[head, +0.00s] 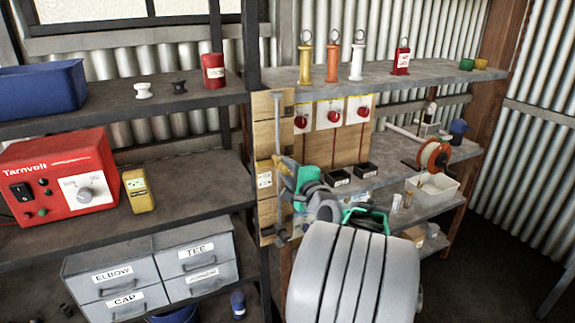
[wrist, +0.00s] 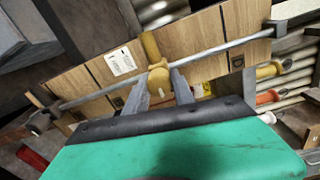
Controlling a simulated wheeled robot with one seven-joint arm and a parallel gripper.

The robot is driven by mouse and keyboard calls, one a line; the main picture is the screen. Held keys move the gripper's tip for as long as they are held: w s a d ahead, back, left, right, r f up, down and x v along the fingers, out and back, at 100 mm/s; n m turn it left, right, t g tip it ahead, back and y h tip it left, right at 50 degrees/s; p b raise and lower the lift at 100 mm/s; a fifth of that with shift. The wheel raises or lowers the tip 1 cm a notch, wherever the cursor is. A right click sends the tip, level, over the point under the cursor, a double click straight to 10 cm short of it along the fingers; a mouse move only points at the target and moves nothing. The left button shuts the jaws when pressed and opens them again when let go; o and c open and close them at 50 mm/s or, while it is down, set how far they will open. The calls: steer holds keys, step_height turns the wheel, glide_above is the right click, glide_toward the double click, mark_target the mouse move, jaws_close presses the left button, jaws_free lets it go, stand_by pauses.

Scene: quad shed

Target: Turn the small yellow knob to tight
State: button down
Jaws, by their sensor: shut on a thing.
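The small yellow knob (wrist: 158,80) shows in the wrist view, on a thin grey rod (wrist: 215,50) that runs along a wooden board (wrist: 195,38). A yellow stem rises from the far side of the knob. My gripper (wrist: 160,90) has its two grey fingers on either side of the knob, shut on it. In the head view my gripper (head: 285,175) is at the front of the wooden board, by the upright rod (head: 279,125). There the knob is mostly hidden by my gripper. I cannot read any tight or loose mark.
Red switches on white plates (head: 331,116) are right of the rod. Black trays (head: 338,177) sit on the shelf below. A red Tarnvolt box (head: 60,178) and a yellow meter (head: 138,190) stand on the left shelf. Grey drawers (head: 150,268) are below.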

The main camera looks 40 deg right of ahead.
stand_by(0.5)
steer(key=c, duration=1.1)
jaws_free()
steer(key=shift+o, duration=0.2)
steer(key=shift+s, duration=0.1)
steer(key=v, duration=0.7)
steer(key=shift+s+a, duration=0.2)
steer(key=shift+s, duration=0.1)
